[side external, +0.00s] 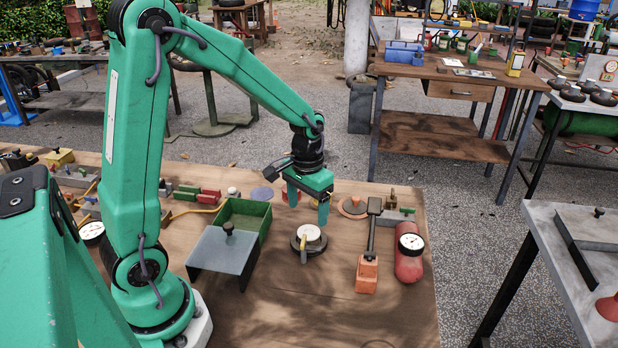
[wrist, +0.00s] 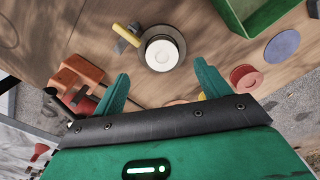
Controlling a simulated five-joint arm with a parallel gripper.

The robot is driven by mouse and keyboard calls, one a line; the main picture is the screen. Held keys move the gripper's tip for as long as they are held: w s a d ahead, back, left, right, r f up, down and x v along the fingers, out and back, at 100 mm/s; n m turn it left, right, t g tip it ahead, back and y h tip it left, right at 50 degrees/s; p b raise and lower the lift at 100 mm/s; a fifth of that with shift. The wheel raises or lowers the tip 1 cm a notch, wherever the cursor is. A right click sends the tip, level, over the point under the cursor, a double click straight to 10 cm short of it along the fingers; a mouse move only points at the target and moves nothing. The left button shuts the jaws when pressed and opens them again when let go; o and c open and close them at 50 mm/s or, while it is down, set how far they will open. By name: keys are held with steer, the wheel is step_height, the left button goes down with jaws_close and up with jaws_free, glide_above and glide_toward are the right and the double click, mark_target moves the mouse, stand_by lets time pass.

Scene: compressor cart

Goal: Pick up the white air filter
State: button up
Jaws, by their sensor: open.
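The white air filter (side external: 309,233) is a round white disc seated on a dark round base on the wooden bench. In the wrist view the white air filter (wrist: 162,53) lies ahead of the gap between my fingers. My gripper (side external: 307,207) is open and empty, pointing down above and just behind the filter in the side view. Its two green fingers also show in the wrist view (wrist: 162,74), spread wider than the filter and apart from it. A small yellow-handled tool (side external: 303,246) is right beside the filter's base; I cannot tell whether they touch.
A green tray (side external: 259,232) and a grey plate (side external: 218,253) with a black knob stand left of the filter. An orange block (side external: 367,276) with an upright dark tool and a red gauge cylinder (side external: 409,262) are at right. Bare wood lies in front of the filter.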

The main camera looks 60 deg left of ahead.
mark_target(307, 232)
steer(key=shift+f, duration=1.4)
steer(key=shift+f, duration=0.1)
steer(key=shift+a+f, duration=0.15)
steer(key=shift+f, duration=2.3)
steer(key=c, duration=1)
steer(key=shift+c, duration=0.2)
steer(key=shift+r, duration=0.15)
step_height(307, 232, up, 10)
